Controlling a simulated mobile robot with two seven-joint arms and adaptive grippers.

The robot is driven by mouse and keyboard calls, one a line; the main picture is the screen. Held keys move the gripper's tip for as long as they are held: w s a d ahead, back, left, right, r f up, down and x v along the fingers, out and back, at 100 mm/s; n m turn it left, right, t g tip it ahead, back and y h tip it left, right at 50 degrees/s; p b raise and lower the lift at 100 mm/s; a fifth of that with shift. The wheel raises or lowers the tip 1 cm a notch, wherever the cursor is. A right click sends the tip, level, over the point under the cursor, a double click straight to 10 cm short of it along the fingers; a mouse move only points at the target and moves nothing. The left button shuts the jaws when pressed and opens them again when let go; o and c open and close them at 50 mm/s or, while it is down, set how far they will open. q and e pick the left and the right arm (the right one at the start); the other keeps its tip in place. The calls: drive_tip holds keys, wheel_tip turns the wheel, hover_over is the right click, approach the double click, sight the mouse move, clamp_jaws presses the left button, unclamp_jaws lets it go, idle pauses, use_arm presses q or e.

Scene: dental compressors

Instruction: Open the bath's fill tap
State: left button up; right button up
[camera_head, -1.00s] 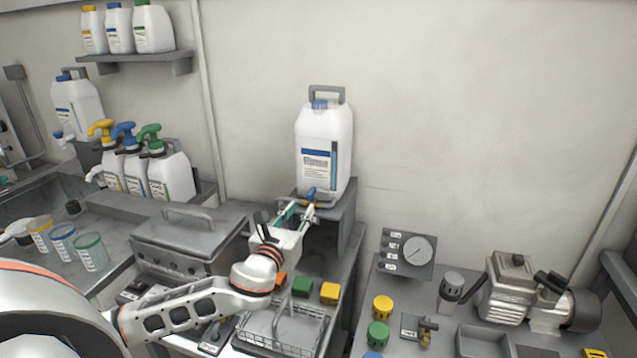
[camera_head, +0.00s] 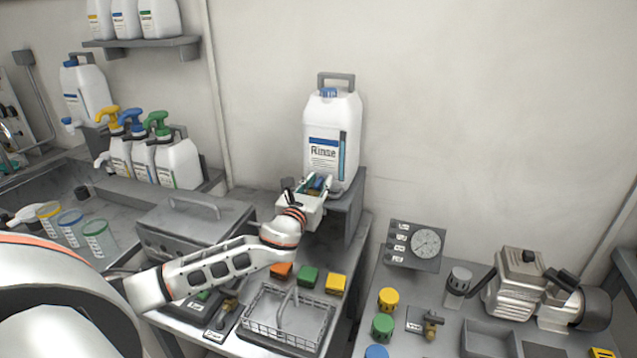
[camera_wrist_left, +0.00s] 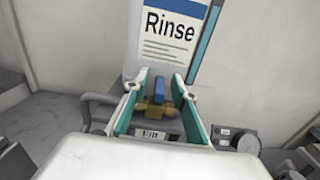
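The white Rinse container (camera_head: 331,135) stands on a raised grey stand (camera_head: 347,215). In the left wrist view, a brass tap (camera_wrist_left: 152,109) with an upright blue lever (camera_wrist_left: 160,88) sits below its Rinse label (camera_wrist_left: 170,28). My left gripper (camera_head: 316,183) is at this tap, its teal-lined fingers apart on either side of the blue lever. The gripper also shows in the left wrist view (camera_wrist_left: 160,84), and I see a gap between each finger and the lever. The grey lidded bath (camera_head: 180,232) stands to the left. My right gripper is out of view.
A wire basket (camera_head: 262,331) and orange, green and yellow blocks (camera_head: 308,276) lie below my left arm. A gauge panel (camera_head: 413,246) and compressor (camera_head: 518,285) stand to the right.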

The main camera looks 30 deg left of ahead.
use_arm(q)
clamp_jaws()
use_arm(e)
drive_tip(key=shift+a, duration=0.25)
